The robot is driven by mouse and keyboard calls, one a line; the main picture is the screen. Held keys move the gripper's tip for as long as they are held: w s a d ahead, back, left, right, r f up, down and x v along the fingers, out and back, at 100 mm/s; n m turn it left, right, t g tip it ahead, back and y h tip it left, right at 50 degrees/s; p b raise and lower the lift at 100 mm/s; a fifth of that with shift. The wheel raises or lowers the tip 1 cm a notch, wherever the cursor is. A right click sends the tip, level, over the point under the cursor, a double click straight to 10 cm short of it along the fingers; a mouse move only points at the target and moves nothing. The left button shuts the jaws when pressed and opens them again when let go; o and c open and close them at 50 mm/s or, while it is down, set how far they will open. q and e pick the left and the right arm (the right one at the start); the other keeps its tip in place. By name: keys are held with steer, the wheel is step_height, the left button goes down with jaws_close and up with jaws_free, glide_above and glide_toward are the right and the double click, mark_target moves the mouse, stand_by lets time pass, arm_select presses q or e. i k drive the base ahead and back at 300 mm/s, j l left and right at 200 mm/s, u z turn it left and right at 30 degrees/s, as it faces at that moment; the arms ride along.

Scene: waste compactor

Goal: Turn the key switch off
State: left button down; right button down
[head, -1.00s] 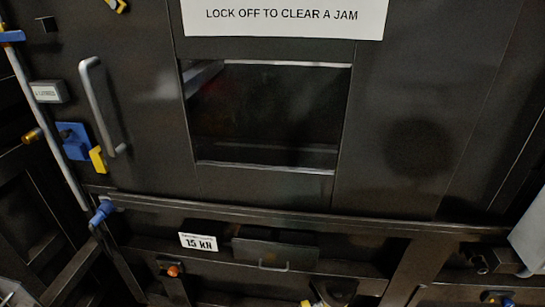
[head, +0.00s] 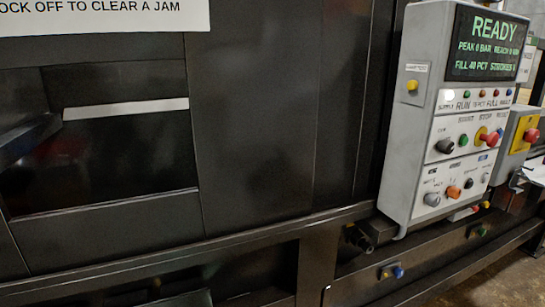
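The grey control box (head: 417,135) stands at the right in the head view, its screen (head: 488,44) lit green with READY. A dark knob (head: 445,146) is at the left of its upper control row. The lower row has a grey knob (head: 432,199), an orange knob (head: 453,192) and a small black control (head: 469,184). I cannot tell which control is the key switch, or how it is turned; the labels are too small to read. Neither gripper shows in the head view.
The dark compactor front (head: 255,120) with a window (head: 110,150) fills the left. A ledge (head: 250,236) runs below, with fittings (head: 360,238) under the box.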

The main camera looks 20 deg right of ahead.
mark_target(445, 145)
steer(key=z, duration=1.75)
